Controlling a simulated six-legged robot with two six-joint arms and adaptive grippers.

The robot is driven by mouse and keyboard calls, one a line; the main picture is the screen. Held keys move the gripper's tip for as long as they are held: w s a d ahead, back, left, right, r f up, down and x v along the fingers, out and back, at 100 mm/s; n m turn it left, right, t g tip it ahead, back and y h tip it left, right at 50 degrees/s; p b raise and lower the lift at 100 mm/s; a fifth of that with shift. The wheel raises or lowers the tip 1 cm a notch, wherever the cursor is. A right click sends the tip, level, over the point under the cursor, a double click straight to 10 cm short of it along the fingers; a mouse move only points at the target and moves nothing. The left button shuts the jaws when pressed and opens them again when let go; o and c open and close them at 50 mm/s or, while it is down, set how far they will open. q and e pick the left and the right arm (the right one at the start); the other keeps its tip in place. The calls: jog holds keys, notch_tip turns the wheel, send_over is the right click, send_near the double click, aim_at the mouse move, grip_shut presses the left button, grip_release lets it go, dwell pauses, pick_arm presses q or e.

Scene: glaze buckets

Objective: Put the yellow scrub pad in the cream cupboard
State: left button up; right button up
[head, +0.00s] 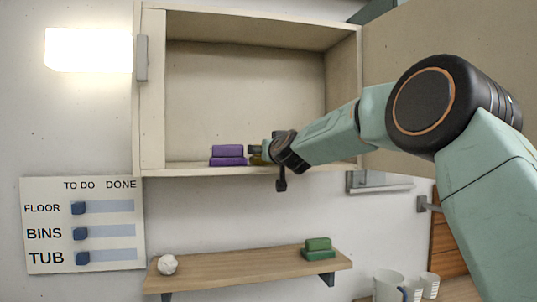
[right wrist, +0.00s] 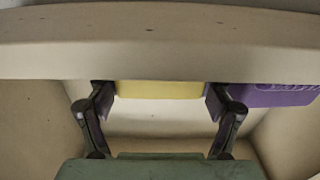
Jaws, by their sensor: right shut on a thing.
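The cream cupboard (head: 245,90) hangs on the wall, its front open and its door swung out to the right. My right gripper (head: 258,152) reaches into the cupboard low down, just above its floor. It is shut on the yellow scrub pad (right wrist: 160,90), which shows between the two fingers in the right wrist view. In the head view the pad is mostly hidden by the gripper; I cannot tell whether it touches the cupboard floor. A purple scrub pad (head: 227,155) lies on the cupboard floor just left of the gripper. My left gripper is out of view.
Below is a wooden shelf (head: 235,268) with a white crumpled ball (head: 167,264) and a green pad (head: 317,249). White cups (head: 390,287) stand lower right. A TO DO/DONE board (head: 83,225) hangs left. The upper part of the cupboard is empty.

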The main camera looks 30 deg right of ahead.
jog(key=shift+a+r, duration=0.15)
jog(key=shift+a, duration=0.05)
jog(key=shift+w+d, duration=0.1)
jog(key=o, duration=0.9)
jog(key=shift+d+f, duration=0.1)
jog(key=shift+f, duration=0.15)
jog(key=shift+c, duration=0.2)
jog(key=shift+o, duration=0.6)
jog(key=shift+d, duration=0.15)
jog(key=shift+s+a+r, duration=0.2)
jog(key=shift+a+r, duration=0.05)
jog(key=shift+a, duration=0.05)
jog(key=shift+s, duration=0.25)
jog(key=p+v, duration=0.1)
jog(key=v, duration=1)
jog(key=shift+p, duration=0.35)
